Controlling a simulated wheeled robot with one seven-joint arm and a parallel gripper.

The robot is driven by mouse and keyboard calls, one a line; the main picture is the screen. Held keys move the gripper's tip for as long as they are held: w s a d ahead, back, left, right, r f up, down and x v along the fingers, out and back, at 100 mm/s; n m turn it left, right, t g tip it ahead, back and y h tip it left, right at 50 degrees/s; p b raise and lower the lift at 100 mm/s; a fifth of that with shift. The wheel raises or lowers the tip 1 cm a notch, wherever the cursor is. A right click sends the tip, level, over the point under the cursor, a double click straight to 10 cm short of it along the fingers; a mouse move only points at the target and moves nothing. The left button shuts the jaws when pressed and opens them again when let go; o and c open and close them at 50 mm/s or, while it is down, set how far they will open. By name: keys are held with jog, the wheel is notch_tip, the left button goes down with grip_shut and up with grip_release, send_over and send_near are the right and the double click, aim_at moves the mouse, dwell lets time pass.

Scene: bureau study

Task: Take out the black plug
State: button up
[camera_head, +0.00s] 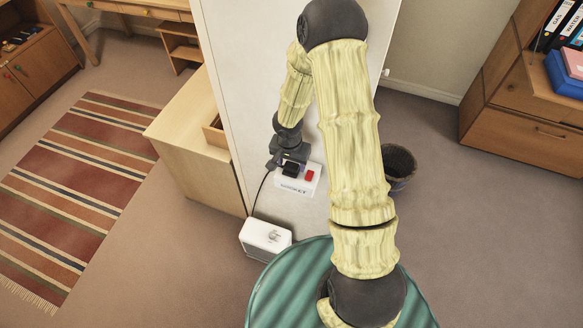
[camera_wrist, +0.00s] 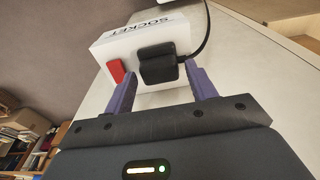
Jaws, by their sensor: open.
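The black plug (camera_wrist: 157,62) sits in a white socket box (camera_wrist: 108,48) marked SOCKET, beside a red switch (camera_wrist: 116,71). In the head view the plug (camera_head: 290,171) and socket box (camera_head: 297,186) are on the pale panel, partly hidden by my wrist. My gripper (camera_wrist: 160,74) is open, its purple fingers pointing at the socket. A black cord runs from the plug.
The cord leads down to a white box with a dial (camera_head: 265,238) below the socket. A wooden cabinet (camera_head: 195,140) stands left of the pale panel (camera_head: 235,60). A dark bin (camera_head: 398,166) is on the floor to the right. Open carpet lies beyond it.

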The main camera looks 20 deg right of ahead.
aim_at(292, 165)
jog(key=shift+w+f, duration=0.1)
jog(key=shift+f, duration=0.85)
jog(key=c, duration=0.8)
jog(key=shift+o, duration=0.2)
jog(key=shift+r, duration=0.15)
notch_tip(292, 165, up, 10)
jog(key=shift+f+p, duration=0.1)
jog(key=shift+p, duration=0.45)
